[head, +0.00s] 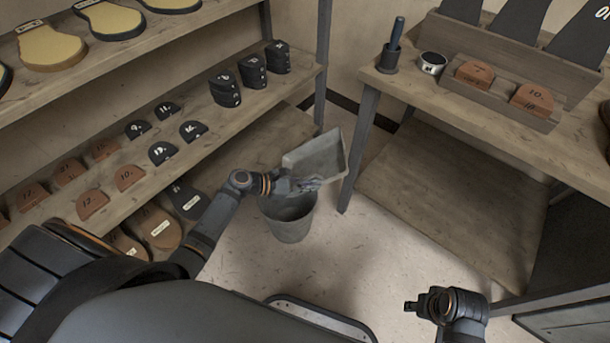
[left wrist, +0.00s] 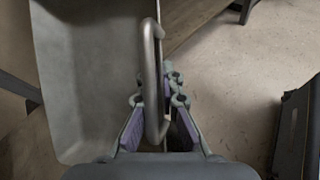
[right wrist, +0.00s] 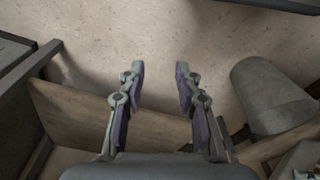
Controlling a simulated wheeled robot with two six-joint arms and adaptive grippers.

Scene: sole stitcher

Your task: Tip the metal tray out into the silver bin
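The metal tray (head: 316,155) is a grey, shallow pan, steeply tilted above the silver bin (head: 290,228) in the head view. The bin stands upright on the floor, its mouth partly hidden by the tray and my left gripper. My left gripper (head: 303,185) is shut on the tray's handle. In the left wrist view the fingers close around the bar handle (left wrist: 152,70), and the visible inside of the tray (left wrist: 85,75) looks bare. What lies in the bin cannot be seen. My right gripper (right wrist: 158,85) is open and empty, low at the right.
A wooden shelf unit (head: 185,85) with shoe soles and numbered heel pieces stands left of the bin. A wooden workbench (head: 455,95) with a lower board (head: 450,200) stands at the right. Its leg (head: 360,150) is close to the tray. Floor in front of the bin is clear.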

